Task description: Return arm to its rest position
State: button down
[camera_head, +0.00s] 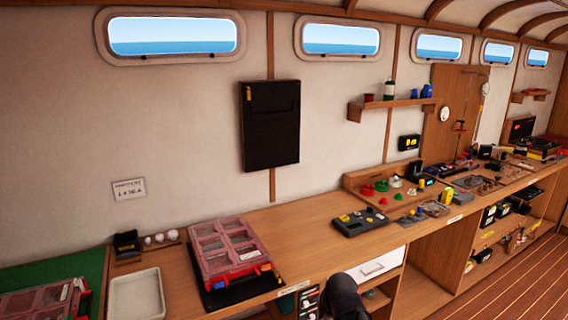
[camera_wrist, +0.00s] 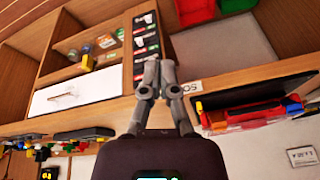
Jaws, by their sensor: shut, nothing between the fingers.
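My gripper (camera_wrist: 158,68) shows in the wrist view as two grey fingers closing together at their tips, with nothing between them. It points towards the open front of the bench, beside the dark drawer stack. In the head view only a dark rounded part of my arm shows at the bottom edge, in front of the bench (camera_head: 325,248); the fingers cannot be made out there. The wrist picture is turned over, with the wall at the bottom.
A red-lidded organiser box (camera_head: 228,250) lies on a black mat near the bench front. A white tray (camera_head: 137,295) stands to its left. A dark grey device (camera_head: 361,222) sits right of a clear bench stretch. A white drawer (camera_head: 378,267) is below the bench edge.

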jog(key=s+d+f+m+g+h, duration=0.1)
jog(key=s+d+m+g, duration=0.1)
jog(key=s+d, duration=0.3)
jog(key=shift+s+d+g+h, duration=0.4)
jog(key=shift+s+g, duration=0.3)
jog(key=shift+s, duration=0.55)
jog(key=shift+c, duration=2.2)
grip_release()
jog(key=shift+w, duration=0.1)
jog(key=shift+o, duration=1)
jog(key=shift+w+a+r, duration=0.15)
jog(key=shift+w+r, duration=0.05)
jog(key=shift+r, duration=0.05)
jog(key=w+a+r+n+t+y+p, duration=0.1)
jog(key=w+a+r+n+t+p, duration=0.1)
jog(key=w+a+r+p, duration=0.5)
jog(key=w+a+r+n+t+y+p, duration=0.1)
jog(key=w+a+r+n+t+p, duration=0.1)
jog(key=w+a+r+p, duration=0.6)
jog(key=w+a+r+n, duration=0.1)
jog(key=w+a, duration=0.4)
jog(key=w, duration=0.1)
jog(key=shift+w+a+r, duration=0.2)
jog(key=shift+w+r, duration=0.05)
jog(key=shift+w, duration=0.15)
jog(key=shift+f, duration=0.1)
